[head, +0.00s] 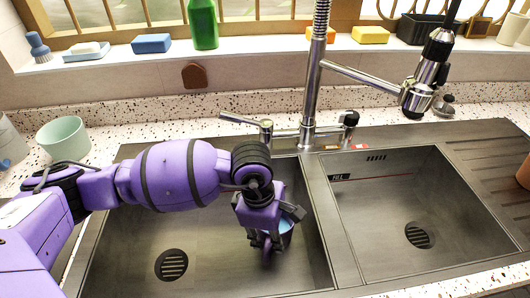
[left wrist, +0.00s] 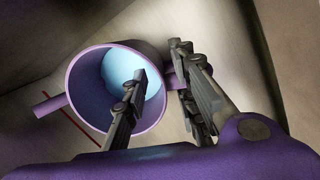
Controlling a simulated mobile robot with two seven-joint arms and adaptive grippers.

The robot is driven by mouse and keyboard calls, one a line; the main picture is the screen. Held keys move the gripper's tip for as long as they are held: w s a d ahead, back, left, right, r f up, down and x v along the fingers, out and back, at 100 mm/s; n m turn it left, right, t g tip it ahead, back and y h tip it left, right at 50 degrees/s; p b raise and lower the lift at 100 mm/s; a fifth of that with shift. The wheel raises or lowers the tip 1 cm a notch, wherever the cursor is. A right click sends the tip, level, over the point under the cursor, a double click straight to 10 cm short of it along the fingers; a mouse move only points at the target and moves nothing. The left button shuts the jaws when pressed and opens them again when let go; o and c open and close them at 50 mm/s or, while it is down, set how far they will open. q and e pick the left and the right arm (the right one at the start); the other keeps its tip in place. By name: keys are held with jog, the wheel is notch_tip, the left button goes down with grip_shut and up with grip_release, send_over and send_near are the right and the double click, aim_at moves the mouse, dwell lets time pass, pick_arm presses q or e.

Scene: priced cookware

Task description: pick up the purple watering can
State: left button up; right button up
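The purple watering can (left wrist: 82,75) is in the left wrist view, its round mouth facing the camera and light blue inside at the bottom. A short purple spout or stub (left wrist: 48,105) sticks out at its left. In the head view the can (head: 286,228) shows only partly, behind my left gripper (head: 272,228), low in the left sink basin. In the left wrist view my left gripper (left wrist: 160,78) has its fingers apart. One finger overlaps the can's mouth and the other is outside, by its right side. Whether they touch the can cannot be told. My right gripper is not in view.
The left basin (head: 215,255) has a drain (head: 171,264). A divider and the empty right basin (head: 400,200) are to the right. The tall faucet (head: 312,90) stands behind. A pale green cup (head: 64,138) is at left; a green bottle (head: 203,25) and sponges line the sill.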

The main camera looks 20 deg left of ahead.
pick_arm(q)
jog(key=shift+w, duration=0.1)
grip_shut()
jog(key=shift+r, duration=0.15)
dwell(0.4)
jog(key=shift+r, duration=4.9)
